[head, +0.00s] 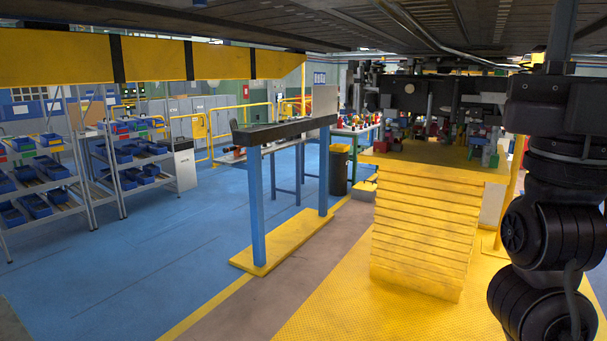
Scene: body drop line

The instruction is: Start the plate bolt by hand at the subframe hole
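The dark underside of a vehicle body (250,22) spans the top of the head view, with ribs, lines and pipes on it. I cannot make out the plate bolt or the subframe hole in it. My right arm rises along the right edge toward this underside and runs out of the top of the picture. Its fingertips do not show, so what it holds is hidden. My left arm and gripper are out of view.
A yellow beam with black bands (150,58) hangs at upper left. A blue-legged stand (257,205) on a yellow base is at centre. Shelves with blue bins (130,165) stand left. The blue floor (120,255) at lower left is clear.

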